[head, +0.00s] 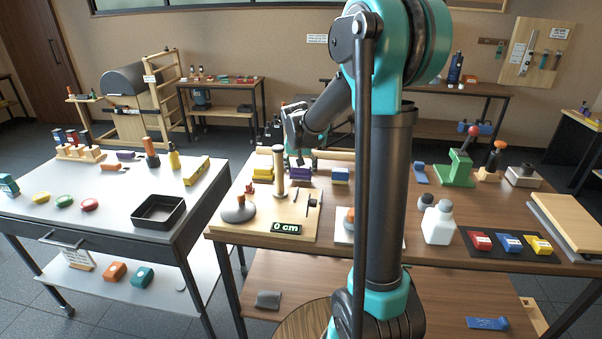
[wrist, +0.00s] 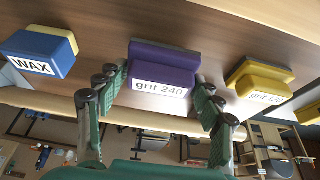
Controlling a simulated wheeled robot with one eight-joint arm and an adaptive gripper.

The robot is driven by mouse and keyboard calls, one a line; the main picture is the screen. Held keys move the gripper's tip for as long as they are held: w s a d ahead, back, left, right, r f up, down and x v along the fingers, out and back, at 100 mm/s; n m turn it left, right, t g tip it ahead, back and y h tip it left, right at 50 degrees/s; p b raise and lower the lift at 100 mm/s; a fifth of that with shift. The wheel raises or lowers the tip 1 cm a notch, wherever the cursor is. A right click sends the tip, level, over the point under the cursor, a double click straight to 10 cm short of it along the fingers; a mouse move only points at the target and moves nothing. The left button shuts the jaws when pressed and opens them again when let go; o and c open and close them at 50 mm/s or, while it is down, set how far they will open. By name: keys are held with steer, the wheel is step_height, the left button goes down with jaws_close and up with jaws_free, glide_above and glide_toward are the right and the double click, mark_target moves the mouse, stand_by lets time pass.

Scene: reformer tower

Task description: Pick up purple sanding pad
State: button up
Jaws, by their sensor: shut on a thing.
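The purple sanding pad (wrist: 165,58) carries a white label reading "grit 240" and has a grey layer along its far side. In the head view the pad (head: 300,175) is at the back of the wooden table, between yellow and blue blocks. My gripper (wrist: 160,88) has one finger at each side of the pad and is shut on it. In the head view my gripper (head: 298,156) reaches down from above onto the pad. I cannot tell whether the pad is clear of the table.
A blue WAX block (wrist: 42,52) and a yellow grit 120 pad (wrist: 262,78) flank the purple pad with gaps. A wooden post (head: 279,170) stands close in front to the left. A white bottle (head: 438,224) and colored pads on a dark mat (head: 510,258) are farther right.

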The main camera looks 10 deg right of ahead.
step_height(320, 180, up, 18)
steer(key=shift+r, duration=0.2)
